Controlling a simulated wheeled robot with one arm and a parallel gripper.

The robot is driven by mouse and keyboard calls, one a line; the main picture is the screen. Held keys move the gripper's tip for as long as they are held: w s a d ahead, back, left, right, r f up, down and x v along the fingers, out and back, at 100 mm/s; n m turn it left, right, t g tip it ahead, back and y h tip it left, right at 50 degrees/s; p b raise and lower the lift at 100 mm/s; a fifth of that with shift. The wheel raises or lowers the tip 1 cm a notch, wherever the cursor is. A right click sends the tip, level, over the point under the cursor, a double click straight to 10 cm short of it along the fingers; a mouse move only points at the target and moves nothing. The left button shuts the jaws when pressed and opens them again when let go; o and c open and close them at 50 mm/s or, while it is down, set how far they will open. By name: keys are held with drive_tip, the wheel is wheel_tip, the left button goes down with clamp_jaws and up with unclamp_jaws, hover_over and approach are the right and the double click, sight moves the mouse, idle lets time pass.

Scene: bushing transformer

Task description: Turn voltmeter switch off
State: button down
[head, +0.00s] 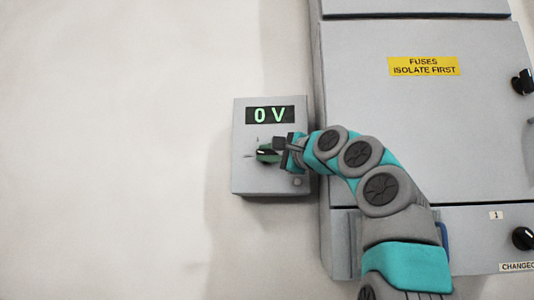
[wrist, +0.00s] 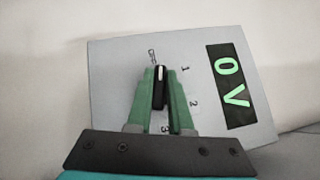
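The voltmeter (head: 242,180) is a grey box on the wall with a dark display (head: 270,115) reading "0 V" in green; the display also shows in the wrist view (wrist: 230,88). Its switch (wrist: 159,88) is a black knob with a white line, among the marks OFF, 1, 2 and 3. The white line points up in the wrist view, toward OFF. My gripper (wrist: 162,90) has its two green fingers close against both sides of the knob and appears shut on it. In the head view my gripper (head: 268,152) covers most of the knob.
A large grey cabinet (head: 440,130) stands right of the voltmeter, with a yellow "FUSES ISOLATE FIRST" label (head: 423,66) and black knobs (head: 523,82) at its right. My arm crosses in front of the cabinet. The wall (head: 110,150) to the left is bare.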

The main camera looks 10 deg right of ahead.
drive_tip(key=c, duration=0.9)
unclamp_jaws()
drive_tip(key=shift+w+d, duration=0.1)
drive_tip(key=shift+w, duration=0.05)
drive_tip(key=shift+o, duration=0.4)
drive_tip(key=shift+f, duration=0.15)
drive_tip(key=shift+f, duration=0.1)
drive_tip(key=r+b+v, duration=0.1)
drive_tip(key=b+v, duration=0.2)
drive_tip(key=v, duration=0.5)
drive_tip(key=shift+f, duration=0.2)
